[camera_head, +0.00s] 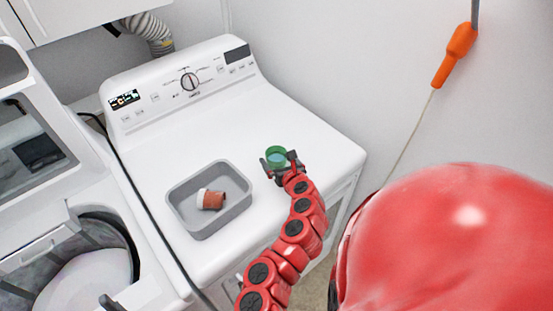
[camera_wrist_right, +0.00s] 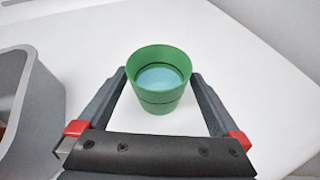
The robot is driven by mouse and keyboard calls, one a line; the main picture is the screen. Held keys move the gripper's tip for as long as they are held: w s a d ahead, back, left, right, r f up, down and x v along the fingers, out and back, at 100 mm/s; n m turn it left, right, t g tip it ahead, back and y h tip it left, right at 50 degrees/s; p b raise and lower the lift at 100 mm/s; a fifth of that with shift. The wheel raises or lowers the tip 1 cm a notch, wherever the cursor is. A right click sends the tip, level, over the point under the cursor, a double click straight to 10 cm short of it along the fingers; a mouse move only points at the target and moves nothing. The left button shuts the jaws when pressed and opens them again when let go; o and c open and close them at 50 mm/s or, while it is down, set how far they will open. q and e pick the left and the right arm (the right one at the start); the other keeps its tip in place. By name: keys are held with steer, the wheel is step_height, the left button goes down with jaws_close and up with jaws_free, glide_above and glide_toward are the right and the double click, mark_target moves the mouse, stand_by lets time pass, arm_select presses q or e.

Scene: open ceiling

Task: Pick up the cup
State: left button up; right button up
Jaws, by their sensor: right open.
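A green cup (camera_head: 276,154) with a blue inside stands upright on the white dryer top, near its right side. It also shows in the right wrist view (camera_wrist_right: 159,98), between the fingers. My right gripper (camera_head: 278,163) is open around the cup, with one finger on each side. In the right wrist view small gaps show between the cup and the fingers (camera_wrist_right: 160,82). My left gripper is not in view.
A grey bin (camera_head: 180,212) sits left of the cup, holding a brown and white container (camera_head: 211,199). The dryer (camera_head: 225,125) has its control panel at the back. An open washer (camera_head: 145,275) stands at left. A black cord (camera_head: 130,180) runs between the machines.

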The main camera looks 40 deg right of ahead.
mark_target(273, 155)
steer(key=p+x, duration=0.1)
steer(key=x, duration=0.2)
steer(key=shift+w+p, duration=0.3)
steer(key=shift+w+d+f, duration=0.1)
steer(key=shift+w+d, duration=0.05)
steer(key=shift+w, duration=0.15)
steer(key=shift+w+f, duration=0.35)
steer(key=shift+c, duration=0.3)
steer(key=c, duration=1.2)
